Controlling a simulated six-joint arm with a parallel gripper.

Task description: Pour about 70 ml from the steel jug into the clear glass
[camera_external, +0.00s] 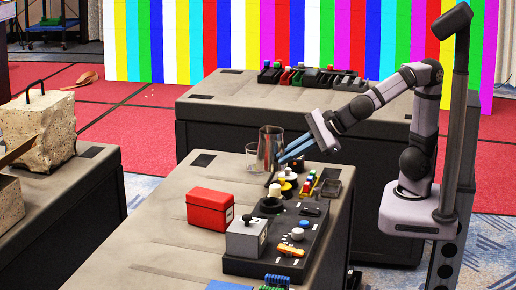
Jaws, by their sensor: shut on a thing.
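The steel jug (271,143) is on the far part of the near console. It looks about upright, and I cannot tell whether its base touches the surface. The clear glass (251,158) is just left of the jug, low and hard to make out against the console. My gripper (282,159) reaches in from the right with its blue fingers at the jug's right side, shut on the jug. The contact is small in this view. The liquid inside the jug and the glass cannot be seen.
The console (150,243) has a red box (210,208) and a grey box (246,236) in front. A black control panel (290,240) with knobs and several small coloured parts crowds the right side, close below my gripper. The console's left part is clear.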

